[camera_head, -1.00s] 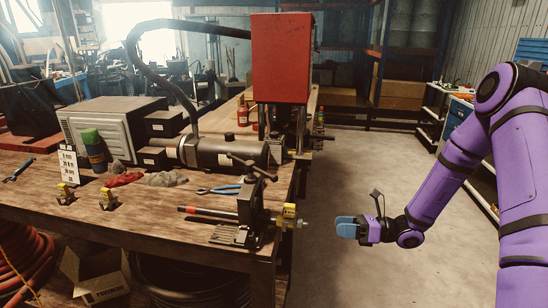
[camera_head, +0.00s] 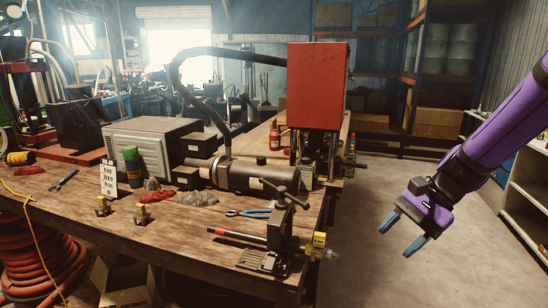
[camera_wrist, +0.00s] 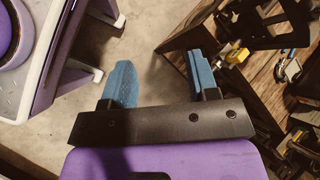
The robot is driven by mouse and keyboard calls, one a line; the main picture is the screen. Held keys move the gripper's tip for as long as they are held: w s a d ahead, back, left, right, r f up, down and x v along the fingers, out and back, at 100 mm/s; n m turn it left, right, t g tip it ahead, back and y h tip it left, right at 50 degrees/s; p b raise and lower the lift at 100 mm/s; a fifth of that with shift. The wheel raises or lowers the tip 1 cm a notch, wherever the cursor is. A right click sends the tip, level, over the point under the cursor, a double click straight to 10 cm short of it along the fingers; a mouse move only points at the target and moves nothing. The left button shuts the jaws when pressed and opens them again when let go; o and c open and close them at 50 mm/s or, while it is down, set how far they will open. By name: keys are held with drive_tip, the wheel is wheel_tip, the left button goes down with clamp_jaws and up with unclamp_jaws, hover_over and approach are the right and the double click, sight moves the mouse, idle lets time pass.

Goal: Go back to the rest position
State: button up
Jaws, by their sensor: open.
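My gripper (camera_head: 402,236) is in the right part of the head view, over the open floor to the right of the workbench. Its two blue fingers are apart and point down and to the left, with nothing between them. The wrist view also shows the spread fingers (camera_wrist: 160,82) with only bare floor and the bench's dark edge behind them. The hose crimper, with its red box (camera_head: 317,84) and dark cylinder (camera_head: 250,176), stands on the wooden workbench (camera_head: 190,235). My gripper touches none of these.
A vise (camera_head: 284,226) with a yellow-and-metal fitting (camera_head: 319,243) sits at the bench's near right corner, left of my gripper. Two small yellow fittings stand further left. Shelving (camera_head: 520,195) stands at the right. The concrete floor (camera_head: 375,190) between is clear.

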drive_tip(key=s+d+r+n+t+h, duration=0.3)
drive_tip(key=s+r+n+h, duration=0.1)
drive_tip(key=s+r, duration=0.3)
drive_tip(key=s+d+r+n+t+h, duration=0.2)
drive_tip(key=s+r+n+t+h, duration=0.2)
drive_tip(key=s+r+n, duration=0.2)
drive_tip(key=shift+s+d+r, duration=0.35)
drive_tip(key=shift+s+d, duration=0.05)
drive_tip(key=shift+s, duration=0.65)
